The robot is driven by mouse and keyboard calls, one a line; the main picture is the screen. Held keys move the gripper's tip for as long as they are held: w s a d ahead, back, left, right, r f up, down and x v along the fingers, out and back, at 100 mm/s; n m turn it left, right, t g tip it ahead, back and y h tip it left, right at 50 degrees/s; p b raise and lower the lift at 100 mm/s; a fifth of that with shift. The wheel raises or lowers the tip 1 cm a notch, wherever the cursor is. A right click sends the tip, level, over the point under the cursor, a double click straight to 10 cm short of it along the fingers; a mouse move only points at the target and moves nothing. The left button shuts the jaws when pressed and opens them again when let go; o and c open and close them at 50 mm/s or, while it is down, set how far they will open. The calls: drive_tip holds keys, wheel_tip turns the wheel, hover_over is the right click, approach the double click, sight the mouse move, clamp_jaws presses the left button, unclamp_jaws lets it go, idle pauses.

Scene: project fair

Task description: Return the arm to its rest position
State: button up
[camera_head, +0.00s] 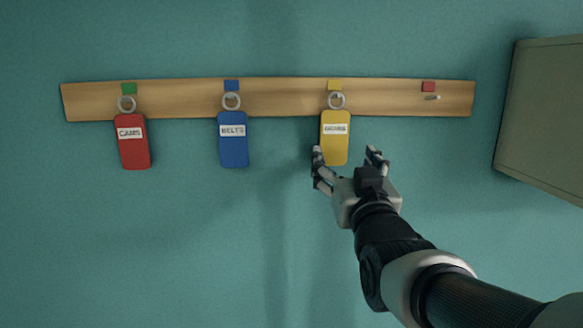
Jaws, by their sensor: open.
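My gripper (346,155) is open in front of the wall, at the lower part of the yellow tag (336,134). Its left finger overlaps the tag's lower left edge in the picture, and its right finger is to the right of the tag. I cannot tell whether either finger touches it. The yellow tag hangs by a ring from the wooden rail, below a yellow square. My arm reaches in from the lower right.
The wooden rail (285,98) also holds a red tag (133,141) and a blue tag (233,139). A bare peg (432,98) sits under a red square at right. A grey-green box (547,115) juts out at far right. The wall below is clear.

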drive_tip(key=s+f+g+b, duration=0.4)
drive_tip(key=s+f+b, duration=0.15)
drive_tip(key=f, duration=0.65)
drive_tip(key=s+f+g+b, duration=0.35)
drive_tip(key=s+f, duration=0.25)
drive_tip(key=f, duration=0.6)
drive_tip(key=s+f+g+b, duration=0.7)
drive_tip(key=s+f+g, duration=0.1)
drive_tip(key=s+f, duration=1)
wheel_tip(320, 180, down, 2)
drive_tip(key=shift+s+f, duration=0.1)
drive_tip(key=shift+s, duration=0.25)
